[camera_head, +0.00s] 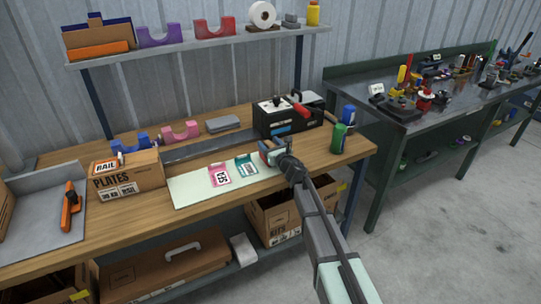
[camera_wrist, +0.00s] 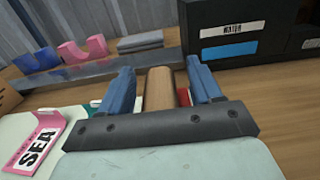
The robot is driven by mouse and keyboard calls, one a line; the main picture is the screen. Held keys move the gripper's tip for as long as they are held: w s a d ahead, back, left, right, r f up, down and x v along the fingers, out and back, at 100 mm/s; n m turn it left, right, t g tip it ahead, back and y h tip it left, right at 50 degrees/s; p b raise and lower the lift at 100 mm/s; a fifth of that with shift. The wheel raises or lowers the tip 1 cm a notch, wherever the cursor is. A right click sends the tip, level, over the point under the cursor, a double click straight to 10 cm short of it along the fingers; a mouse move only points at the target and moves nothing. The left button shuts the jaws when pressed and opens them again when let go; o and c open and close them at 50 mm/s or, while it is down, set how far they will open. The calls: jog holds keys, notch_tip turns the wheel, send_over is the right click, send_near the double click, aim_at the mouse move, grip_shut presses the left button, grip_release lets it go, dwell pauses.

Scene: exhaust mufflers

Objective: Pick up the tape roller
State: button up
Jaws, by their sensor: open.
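In the wrist view, a tan cylinder (camera_wrist: 158,90), which looks like the roll of the tape roller, stands between the two blue fingers of my gripper (camera_wrist: 162,86). Small red parts show beside it, low behind the fingers. The fingers are apart, with a gap visible on the right side; contact on the left is hard to tell. The lower part of the cylinder is hidden by the dark gripper plate. In the head view, my gripper (camera_head: 268,151) is low over the wooden bench's right half, and its wrist hides most of what is there.
A black box (camera_head: 287,117) with a blue label stands just behind my gripper. A pale mat (camera_head: 190,190) with pink and green cards lies left. A shelf (camera_head: 200,46) hangs above.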

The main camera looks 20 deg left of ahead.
grip_shut()
dwell(0.6)
